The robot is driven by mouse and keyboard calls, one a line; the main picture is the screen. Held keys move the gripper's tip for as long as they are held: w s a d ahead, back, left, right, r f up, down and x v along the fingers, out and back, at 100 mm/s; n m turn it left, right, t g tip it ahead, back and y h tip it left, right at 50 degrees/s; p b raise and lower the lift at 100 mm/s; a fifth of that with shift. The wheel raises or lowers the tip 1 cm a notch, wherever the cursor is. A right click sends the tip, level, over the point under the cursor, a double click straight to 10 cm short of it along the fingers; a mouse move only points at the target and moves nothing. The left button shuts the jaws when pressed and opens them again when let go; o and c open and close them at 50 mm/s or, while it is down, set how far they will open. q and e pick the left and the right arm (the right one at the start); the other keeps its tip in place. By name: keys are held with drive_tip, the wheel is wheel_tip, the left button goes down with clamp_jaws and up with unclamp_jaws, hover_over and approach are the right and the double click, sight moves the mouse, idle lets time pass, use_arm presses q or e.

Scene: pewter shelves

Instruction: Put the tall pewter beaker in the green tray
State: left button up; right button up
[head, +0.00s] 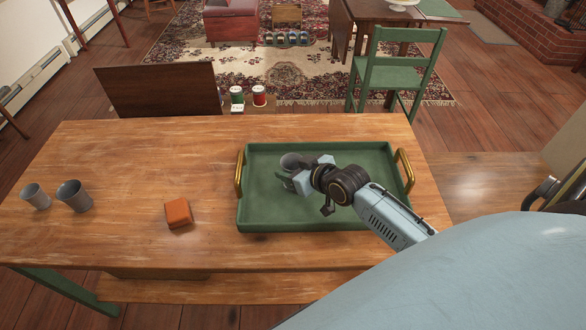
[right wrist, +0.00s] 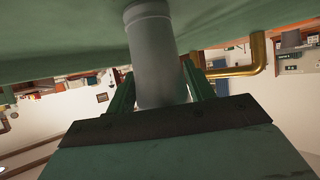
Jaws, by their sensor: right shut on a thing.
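My right gripper (head: 293,177) is shut on a grey pewter beaker (head: 290,161) over the left half of the green tray (head: 345,216). In the right wrist view the beaker (right wrist: 155,58) is a long, slim grey cylinder between the two fingers. The tray's green surface (right wrist: 60,50) fills the top of that view, close to one end of the beaker. I cannot tell whether the beaker touches the tray floor. In the head view the gripper hides the beaker's lower part. My left gripper is not in view.
Two other grey cups, a smaller one (head: 35,196) and a wider one (head: 73,196), stand at the table's left. An orange block (head: 178,214) lies left of the tray. The tray has raised walls and brass handles (head: 404,170). The rest of the tray looks empty.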

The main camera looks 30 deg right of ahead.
drive_tip(key=o, duration=0.6)
drive_tip(key=shift+f, duration=0.1)
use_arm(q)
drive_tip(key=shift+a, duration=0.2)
use_arm(e)
drive_tip(key=o, duration=0.5)
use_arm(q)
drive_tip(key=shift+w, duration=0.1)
use_arm(e)
drive_tip(key=shift+r, duration=0.25)
use_arm(q)
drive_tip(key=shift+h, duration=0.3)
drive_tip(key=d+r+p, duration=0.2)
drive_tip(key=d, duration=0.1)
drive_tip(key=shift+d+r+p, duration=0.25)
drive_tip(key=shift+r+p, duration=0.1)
drive_tip(key=shift+p, duration=0.05)
use_arm(e)
drive_tip(key=v, duration=1.2)
drive_tip(key=shift+a, duration=0.1)
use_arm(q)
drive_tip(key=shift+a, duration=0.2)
use_arm(e)
drive_tip(key=shift+f, duration=0.1)
